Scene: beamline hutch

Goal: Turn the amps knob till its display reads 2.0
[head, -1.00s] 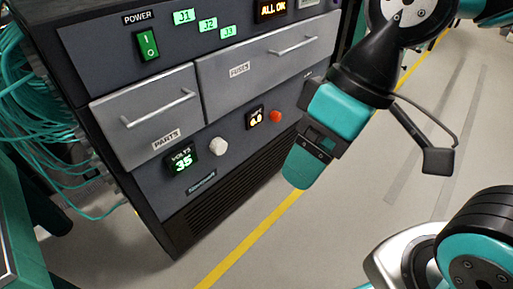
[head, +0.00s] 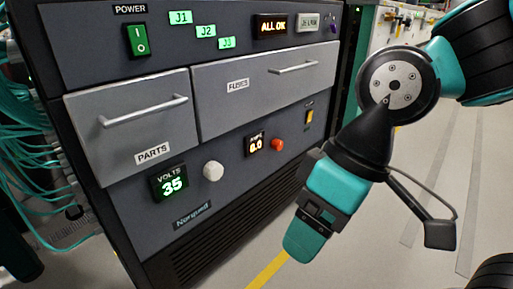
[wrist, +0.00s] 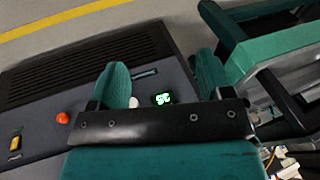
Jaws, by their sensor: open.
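The amps knob (head: 277,145) is a small orange-red knob on the lower panel of the dark cabinet. It also shows at the left of the wrist view (wrist: 62,118). Just left of it in the head view is the amps display (head: 254,144), with small orange digits that I cannot read surely; they end in .0. My gripper (head: 302,245) hangs in front of the panel, below and right of the knob and apart from it. In the wrist view its two teal fingers (wrist: 160,82) are spread with nothing held between them.
A white knob (head: 213,171) sits beside the green volts display (head: 170,183), which reads 35. A yellow switch (head: 309,117) is right of the amps knob. The fuses drawer (head: 265,88) and parts drawer (head: 130,120) above are shut. Open floor (head: 400,225) lies right of the cabinet.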

